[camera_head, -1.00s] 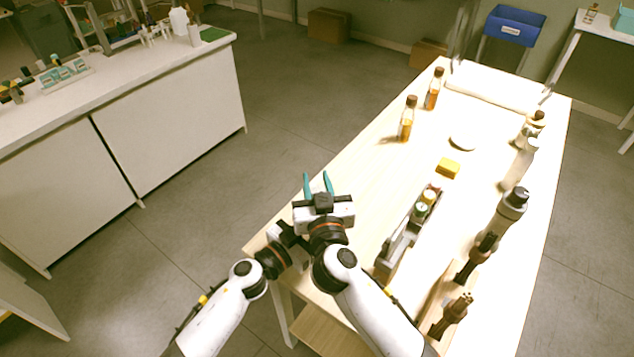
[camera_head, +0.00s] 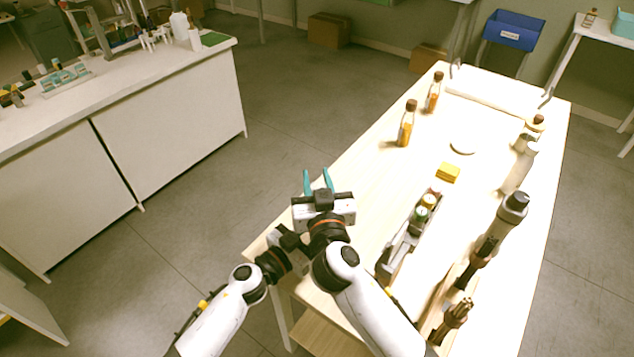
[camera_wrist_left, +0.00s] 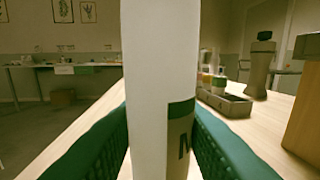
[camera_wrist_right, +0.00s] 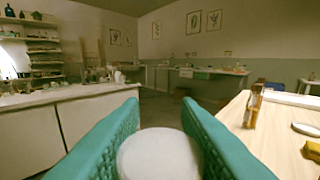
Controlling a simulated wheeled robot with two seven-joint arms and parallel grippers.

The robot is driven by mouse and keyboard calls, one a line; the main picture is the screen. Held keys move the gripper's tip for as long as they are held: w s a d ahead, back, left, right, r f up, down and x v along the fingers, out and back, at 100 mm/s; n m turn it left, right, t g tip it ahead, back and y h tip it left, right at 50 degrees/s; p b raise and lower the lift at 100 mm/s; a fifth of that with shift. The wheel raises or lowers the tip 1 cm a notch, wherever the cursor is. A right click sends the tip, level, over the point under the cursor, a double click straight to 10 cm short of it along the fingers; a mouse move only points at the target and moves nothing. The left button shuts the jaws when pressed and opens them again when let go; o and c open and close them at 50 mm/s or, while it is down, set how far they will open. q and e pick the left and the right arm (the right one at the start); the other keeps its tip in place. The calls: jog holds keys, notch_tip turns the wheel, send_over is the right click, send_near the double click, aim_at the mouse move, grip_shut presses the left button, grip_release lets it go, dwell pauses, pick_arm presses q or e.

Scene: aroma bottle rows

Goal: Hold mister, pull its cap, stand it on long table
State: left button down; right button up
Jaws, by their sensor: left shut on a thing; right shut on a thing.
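The mister (camera_wrist_left: 160,60) is a tall white cylinder with a green and brown label, upright between the fingers of my left gripper (camera_wrist_left: 160,115) in the left wrist view. My left gripper is shut on it. My right gripper (camera_head: 318,178) has teal fingers and stands by the left edge of the long table (camera_head: 385,170). In the right wrist view it is shut on a round white top (camera_wrist_right: 158,152), which looks like the mister's cap. The arms hide the mister and my left fingers in the head view. Whether cap and body are apart cannot be seen.
Two amber bottles (camera_head: 406,125) (camera_head: 433,93) stand at the table's far left. A yellow block (camera_head: 447,173), a white disc (camera_head: 462,146) and a grey tray with small bottles (camera_head: 398,246) are mid-table. Several bottles line the right side. The table's left strip is clear.

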dwell(0.3)
pick_arm(q)
jog(key=c, duration=0.9)
grip_release()
jog(key=shift+c, duration=0.2)
pick_arm(e)
notch_tip(320, 180, up, 4)
